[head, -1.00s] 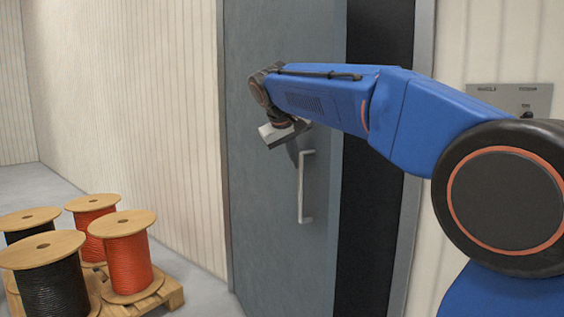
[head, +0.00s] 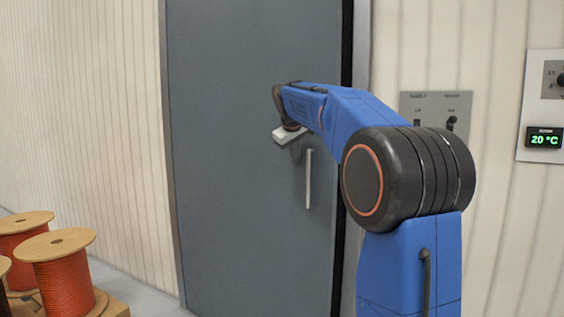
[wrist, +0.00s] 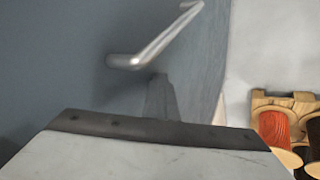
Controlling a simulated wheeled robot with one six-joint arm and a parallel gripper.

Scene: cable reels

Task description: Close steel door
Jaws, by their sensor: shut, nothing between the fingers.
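The grey steel door (head: 235,160) stands nearly shut in its frame in the head view; a thin dark strip shows along its right edge. Its pale vertical bar handle (head: 309,180) is on the right part of the door. My gripper (head: 296,154) is shut and empty, at the door face just left of the handle's top end. In the wrist view the grey finger (wrist: 160,97) points at the door face, beside the metal handle (wrist: 155,42) and not around it. I cannot tell whether the fingertips touch the door.
Wooden reels with orange cable (head: 63,275) stand on a pallet at the lower left. A grey switch panel (head: 436,115) and a panel with a 20 °C display (head: 545,138) are on the wall to the right. Some floor is clear between the reels and the door.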

